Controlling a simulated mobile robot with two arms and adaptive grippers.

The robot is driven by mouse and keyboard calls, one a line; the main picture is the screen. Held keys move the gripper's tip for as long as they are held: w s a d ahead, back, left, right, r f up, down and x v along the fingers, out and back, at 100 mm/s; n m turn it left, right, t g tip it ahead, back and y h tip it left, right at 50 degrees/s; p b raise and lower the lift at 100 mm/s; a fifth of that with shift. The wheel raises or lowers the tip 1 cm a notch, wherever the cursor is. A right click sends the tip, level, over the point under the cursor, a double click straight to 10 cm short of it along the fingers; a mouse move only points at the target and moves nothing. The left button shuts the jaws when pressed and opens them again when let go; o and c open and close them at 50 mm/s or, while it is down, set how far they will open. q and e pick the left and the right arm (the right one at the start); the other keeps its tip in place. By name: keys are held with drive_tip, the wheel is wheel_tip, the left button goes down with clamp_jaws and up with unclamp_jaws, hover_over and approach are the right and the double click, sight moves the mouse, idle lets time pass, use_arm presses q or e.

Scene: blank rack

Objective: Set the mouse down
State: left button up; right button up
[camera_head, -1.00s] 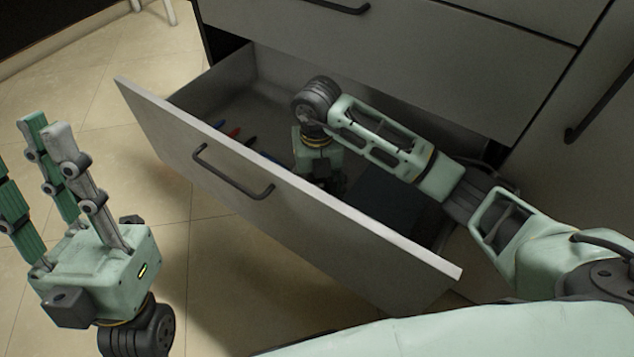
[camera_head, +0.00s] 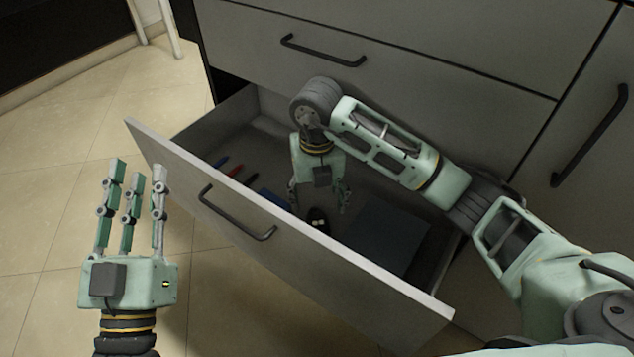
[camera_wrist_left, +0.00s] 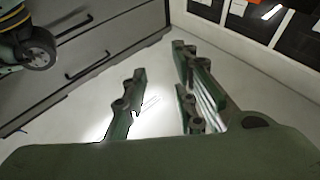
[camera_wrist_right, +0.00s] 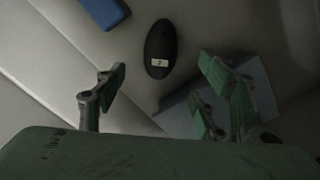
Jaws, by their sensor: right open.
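The black mouse (camera_head: 318,220) lies on the floor of the open drawer (camera_head: 300,262). It also shows in the right wrist view (camera_wrist_right: 160,48) as a dark oval with a small white label, apart from the fingers. My right gripper (camera_head: 318,200) points down into the drawer just above the mouse. Its fingers are spread and empty, as the right wrist view (camera_wrist_right: 160,105) shows. My left gripper (camera_head: 131,180) is outside the drawer at the left, fingers pointing up and apart, with nothing between them. It also shows in the left wrist view (camera_wrist_left: 160,90).
In the drawer lie a dark blue flat item (camera_head: 385,236) to the right, a blue block (camera_head: 272,198), and red (camera_head: 236,171) and blue pens at the left. The drawer's front panel and handle (camera_head: 236,213) stand between my grippers.

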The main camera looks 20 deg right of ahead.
use_arm(q)
drive_tip(key=shift+w+a+f+g+y+p, duration=0.1)
drive_tip(key=shift+w+f+g+y, duration=0.1)
drive_tip(key=shift+f+g, duration=0.4)
drive_tip(key=shift+w+a+f+g+y+p, duration=0.15)
drive_tip(key=shift+w+f+g, duration=0.1)
drive_tip(key=shift+f, duration=0.7)
drive_tip(key=shift+w+d+f+g+y+p, duration=0.15)
drive_tip(key=shift+f+g, duration=0.3)
drive_tip(key=shift+f, duration=0.3)
use_arm(e)
drive_tip(key=shift+r, duration=1.5)
use_arm(q)
drive_tip(key=shift+c, duration=0.4)
